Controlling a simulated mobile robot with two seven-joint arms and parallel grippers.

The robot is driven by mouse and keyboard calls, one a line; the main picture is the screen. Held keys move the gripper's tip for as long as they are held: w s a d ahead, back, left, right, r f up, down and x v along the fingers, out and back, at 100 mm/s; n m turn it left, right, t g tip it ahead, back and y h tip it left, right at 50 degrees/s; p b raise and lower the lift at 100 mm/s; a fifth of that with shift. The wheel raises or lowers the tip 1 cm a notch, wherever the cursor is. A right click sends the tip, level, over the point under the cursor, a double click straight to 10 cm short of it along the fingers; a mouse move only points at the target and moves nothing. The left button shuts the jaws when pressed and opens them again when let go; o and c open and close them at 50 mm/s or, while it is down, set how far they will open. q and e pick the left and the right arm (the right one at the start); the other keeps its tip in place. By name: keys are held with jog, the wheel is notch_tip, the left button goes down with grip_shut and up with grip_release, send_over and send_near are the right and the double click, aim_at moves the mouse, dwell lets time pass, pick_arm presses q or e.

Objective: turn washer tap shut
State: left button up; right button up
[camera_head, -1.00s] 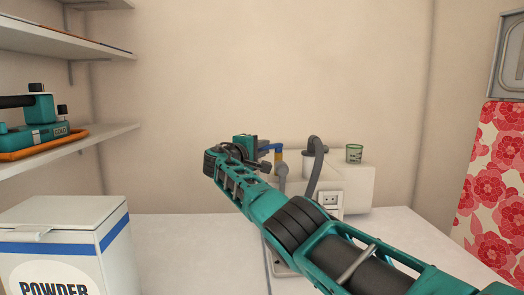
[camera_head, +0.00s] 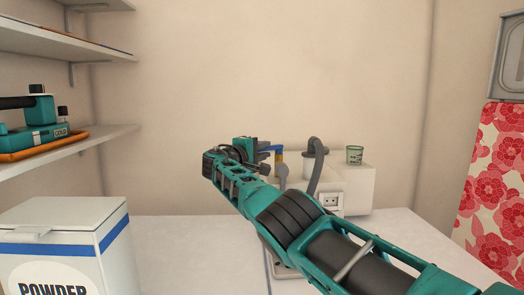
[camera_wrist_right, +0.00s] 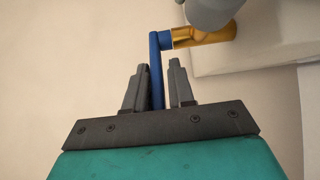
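The washer tap shows a blue lever (camera_wrist_right: 156,68) on a brass body (camera_wrist_right: 206,37) in the right wrist view. In the head view the blue lever (camera_head: 269,148) is small and partly hidden by my gripper. My right gripper (camera_wrist_right: 157,66) is open, with one finger on each side of the lever in the right wrist view. The lever looks nearer the left finger; I cannot tell whether it touches. In the head view my right gripper (camera_head: 265,158) is at the tap, left of the grey hose. My left gripper is not in view.
A grey hose (camera_head: 317,170) bends down beside the tap. A white box-like ledge (camera_head: 357,188) carries a green cup (camera_head: 354,155), with a socket (camera_head: 330,200) near it. A white powder box (camera_head: 115,250) stands front left. Shelves (camera_head: 75,150) hang at the left.

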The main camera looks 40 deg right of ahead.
jog(key=shift+r, duration=0.1)
jog(key=shift+a, duration=0.6)
jog(key=v, duration=1.1)
jog(key=shift+s+a, duration=0.3)
